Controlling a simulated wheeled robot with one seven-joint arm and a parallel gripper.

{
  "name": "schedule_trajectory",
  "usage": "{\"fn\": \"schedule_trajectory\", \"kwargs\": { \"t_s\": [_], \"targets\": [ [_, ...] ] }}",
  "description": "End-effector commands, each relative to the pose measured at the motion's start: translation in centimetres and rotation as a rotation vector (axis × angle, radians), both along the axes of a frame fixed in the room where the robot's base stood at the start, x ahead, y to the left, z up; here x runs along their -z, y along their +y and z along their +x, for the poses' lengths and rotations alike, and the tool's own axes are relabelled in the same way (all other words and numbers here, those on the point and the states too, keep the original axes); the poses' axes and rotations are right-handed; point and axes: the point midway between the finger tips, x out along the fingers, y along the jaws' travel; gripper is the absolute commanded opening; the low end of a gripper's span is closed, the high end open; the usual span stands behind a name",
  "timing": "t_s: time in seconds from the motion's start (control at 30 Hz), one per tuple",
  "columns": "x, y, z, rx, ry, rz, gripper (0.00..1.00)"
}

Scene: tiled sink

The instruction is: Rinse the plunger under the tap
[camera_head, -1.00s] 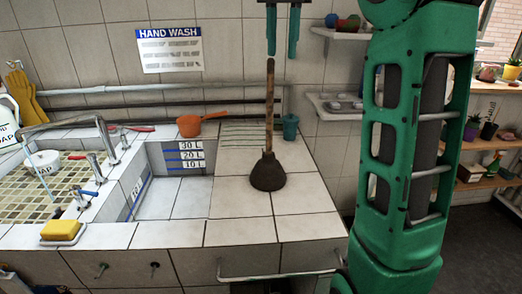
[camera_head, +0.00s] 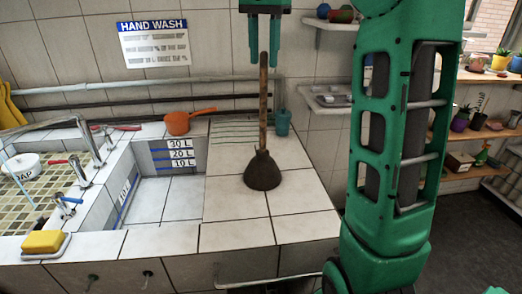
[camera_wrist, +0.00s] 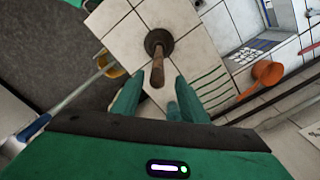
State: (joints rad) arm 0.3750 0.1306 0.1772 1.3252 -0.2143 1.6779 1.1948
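The plunger (camera_head: 262,171) stands upright on the tiled counter (camera_head: 297,193), right of the sink basin, with its dark rubber cup down and wooden handle up. It also shows in the wrist view (camera_wrist: 157,45). My gripper (camera_head: 263,62) is open above the counter, its two green fingers on either side of the handle's top end in the head view. In the wrist view (camera_wrist: 156,82) the handle end shows between the fingertips, with gaps at both sides. I cannot tell how deep it sits. The grey tap (camera_head: 45,124) arches over the mosaic basin at the left.
A tiled basin (camera_head: 168,192) with litre marks lies between tap and plunger. An orange pot (camera_head: 188,121) and a teal cup (camera_head: 283,122) stand at the back. A yellow sponge (camera_head: 43,240) lies at the front left. Pipes (camera_head: 120,89) run along the wall.

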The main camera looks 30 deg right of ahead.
Motion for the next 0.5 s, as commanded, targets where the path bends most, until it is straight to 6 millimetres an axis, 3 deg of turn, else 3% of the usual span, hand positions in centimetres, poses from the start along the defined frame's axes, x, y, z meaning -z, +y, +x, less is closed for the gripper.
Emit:
{"fn": "schedule_trajectory", "kwargs": {
  "t_s": [0.17, 0.5],
  "targets": [
    [2.7, 0.5, -0.5, -0.003, 0.003, 0.001, 0.4],
    [4.4, 0.4, -0.5, -0.001, -0.001, 0.001, 0.4]
  ]
}}
